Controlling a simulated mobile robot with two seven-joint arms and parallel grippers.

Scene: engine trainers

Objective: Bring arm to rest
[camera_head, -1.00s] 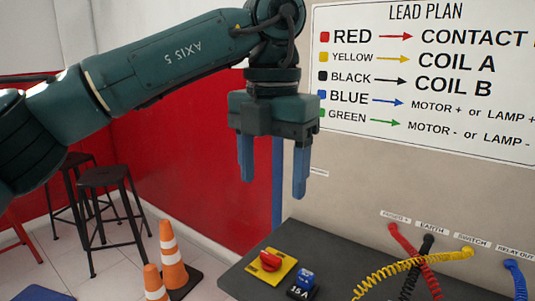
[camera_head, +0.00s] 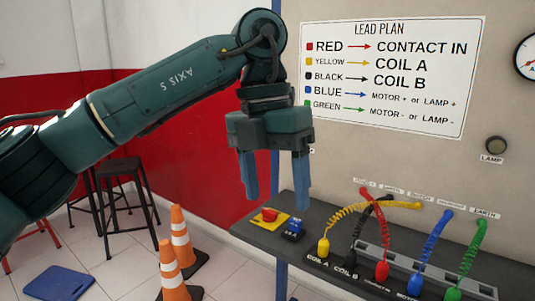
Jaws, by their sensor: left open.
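My left arm comes in from the left, and its gripper (camera_head: 275,190) hangs with two blue fingers pointing down. The fingers are apart with nothing between them. The gripper is in the air at the left end of the dark bench (camera_head: 330,213), above and in front of the yellow base with a red knob (camera_head: 268,215) and the small blue-topped block (camera_head: 294,228). I see no contact with either. My right gripper is not in view.
Coiled leads, among them a yellow (camera_head: 324,246), red (camera_head: 382,270), blue (camera_head: 415,283) and green one (camera_head: 453,294), run from the panel to the bench. Orange cones (camera_head: 180,238) and dark stools (camera_head: 122,172) stand on the floor at left. A blue mat (camera_head: 58,284) lies at lower left.

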